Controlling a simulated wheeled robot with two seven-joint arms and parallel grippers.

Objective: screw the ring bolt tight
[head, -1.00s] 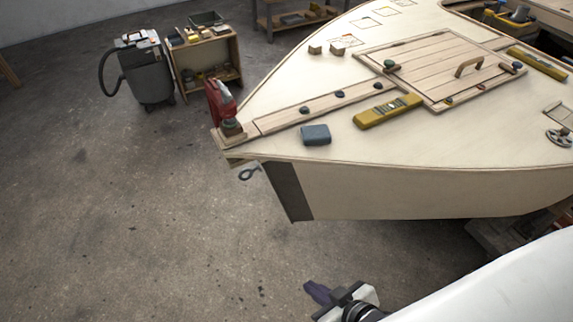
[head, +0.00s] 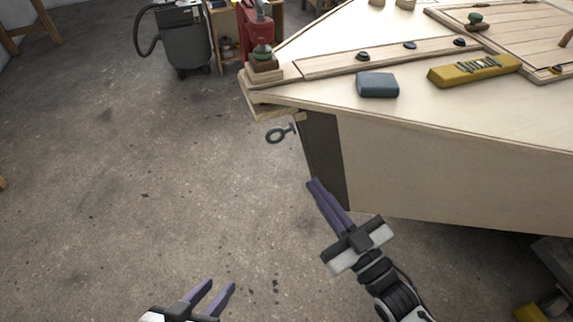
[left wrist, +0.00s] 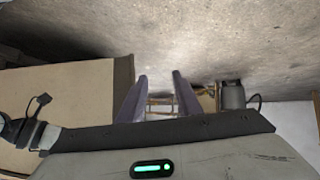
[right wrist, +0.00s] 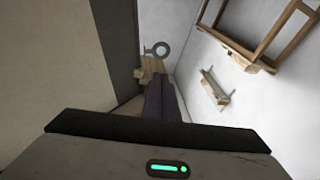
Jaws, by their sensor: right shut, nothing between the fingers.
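The ring bolt (head: 279,133) is a dark metal ring on a short shank. It sticks out to the left from the dark stem strip (head: 325,155) of the hull, just under the bow tip. It also shows in the right wrist view (right wrist: 158,50), beyond the fingertips. My right gripper (head: 312,184) is shut and empty, below and right of the ring bolt, apart from it; in the right wrist view its fingers (right wrist: 160,82) lie together. My left gripper (head: 221,286) is open and empty, low in the head view, well below the bolt; its fingers stand apart in the left wrist view (left wrist: 160,75).
The plywood hull (head: 450,170) fills the right side. A grey vacuum (head: 182,40) stands behind. The floor left of the bow is clear.

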